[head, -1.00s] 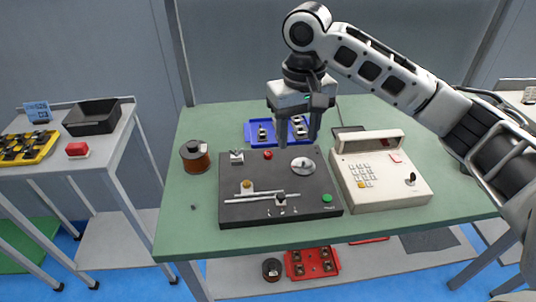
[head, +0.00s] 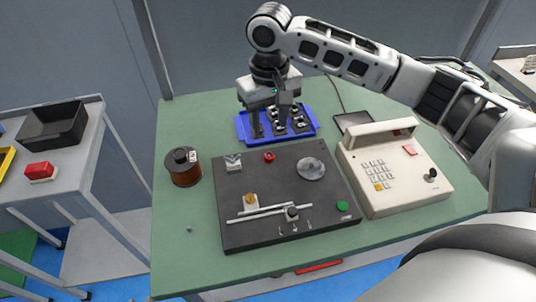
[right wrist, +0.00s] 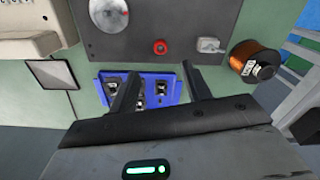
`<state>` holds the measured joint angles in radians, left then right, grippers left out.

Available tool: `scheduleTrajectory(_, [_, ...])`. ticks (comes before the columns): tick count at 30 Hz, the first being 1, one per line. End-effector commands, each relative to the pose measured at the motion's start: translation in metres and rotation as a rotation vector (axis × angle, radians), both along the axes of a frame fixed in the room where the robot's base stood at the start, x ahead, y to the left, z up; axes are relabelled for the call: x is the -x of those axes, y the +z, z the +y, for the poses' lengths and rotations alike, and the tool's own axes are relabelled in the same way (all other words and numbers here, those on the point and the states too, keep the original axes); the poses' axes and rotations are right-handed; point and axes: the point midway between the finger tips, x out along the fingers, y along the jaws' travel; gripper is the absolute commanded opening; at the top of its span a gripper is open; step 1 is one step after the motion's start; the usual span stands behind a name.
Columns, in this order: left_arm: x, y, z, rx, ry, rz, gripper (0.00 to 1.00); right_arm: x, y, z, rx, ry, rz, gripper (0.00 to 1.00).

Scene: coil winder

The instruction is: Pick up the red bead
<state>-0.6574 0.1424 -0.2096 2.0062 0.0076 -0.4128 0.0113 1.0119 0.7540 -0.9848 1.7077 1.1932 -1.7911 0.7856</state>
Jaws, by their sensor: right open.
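A small round red piece (head: 269,156), the only bead-like red thing I see, sits on the back part of the black winder panel (head: 240,211). In the right wrist view it shows as a red ring with a paler centre (right wrist: 160,47). I cannot tell whether it is loose or fixed. My right gripper (head: 270,128) is open and empty, pointing down in front of the blue tray (head: 243,134) in the picture. In the right wrist view, the red piece lies beyond the gap between the fingertips (right wrist: 160,72). My left gripper is not in view.
A copper wire spool (head: 185,170) stands left of the panel. A cream keypad unit (head: 400,190) stands to its right. The tray holds several small parts. A dark bin (head: 52,125) and red block (head: 40,171) are on the side table. Green tabletop is free at front left.

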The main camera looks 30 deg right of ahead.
Motion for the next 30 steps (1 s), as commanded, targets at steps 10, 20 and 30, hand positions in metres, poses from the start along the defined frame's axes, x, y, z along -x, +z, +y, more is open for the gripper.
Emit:
scheduleTrajectory(10, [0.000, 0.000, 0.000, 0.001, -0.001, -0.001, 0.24, 0.000, -0.044, 0.000, -0.001, 0.000, 0.000, 0.48])
scheduleTrajectory(20, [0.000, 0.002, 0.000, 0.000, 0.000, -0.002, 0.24, 0.002, -0.086, 0.001, 0.000, 0.001, 0.002, 0.48])
scheduleTrajectory(30, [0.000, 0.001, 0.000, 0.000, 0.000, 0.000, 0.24, 0.001, -0.095, 0.001, 0.000, 0.002, -0.002, 0.48])
